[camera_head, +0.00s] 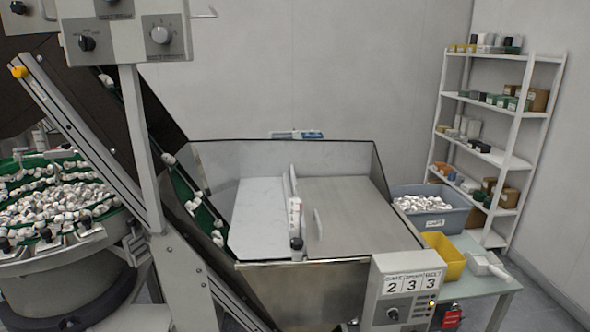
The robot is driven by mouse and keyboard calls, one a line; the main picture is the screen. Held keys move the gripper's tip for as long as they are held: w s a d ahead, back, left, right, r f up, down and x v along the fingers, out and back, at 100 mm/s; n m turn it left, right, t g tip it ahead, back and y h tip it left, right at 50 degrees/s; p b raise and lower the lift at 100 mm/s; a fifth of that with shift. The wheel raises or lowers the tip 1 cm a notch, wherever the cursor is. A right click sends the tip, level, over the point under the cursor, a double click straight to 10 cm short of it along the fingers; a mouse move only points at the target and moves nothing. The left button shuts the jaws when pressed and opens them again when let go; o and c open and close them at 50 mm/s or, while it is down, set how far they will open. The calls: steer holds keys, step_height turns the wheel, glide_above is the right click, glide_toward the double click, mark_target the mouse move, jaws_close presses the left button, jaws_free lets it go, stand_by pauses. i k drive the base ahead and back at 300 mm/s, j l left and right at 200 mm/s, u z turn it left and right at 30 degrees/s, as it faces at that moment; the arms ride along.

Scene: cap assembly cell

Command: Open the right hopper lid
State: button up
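The metal hopper (300,274) stands in the middle of the view with a flared, open-topped rim. Its right lid (360,210) is a flat grey panel lying shut across the right half. A pale, rounded handle (318,226) stands up near that lid's left edge. A lighter panel (256,217) covers the left half. Between the two, upright pale parts (294,213) rise along the seam, with a small dark cylinder (296,244) at the front. My gripper is not in view.
An inclined green conveyor carrying white caps (204,217) runs along the hopper's left side. A bowl of caps (60,200) is at far left. A numbered control box (403,292) stands at the hopper's front right. A table behind it holds a grey bin (440,220) and yellow bin (443,258).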

mark_target(345, 216)
steer(key=i, duration=1.25)
steer(key=j+u, duration=0.05)
steer(key=j, duration=0.05)
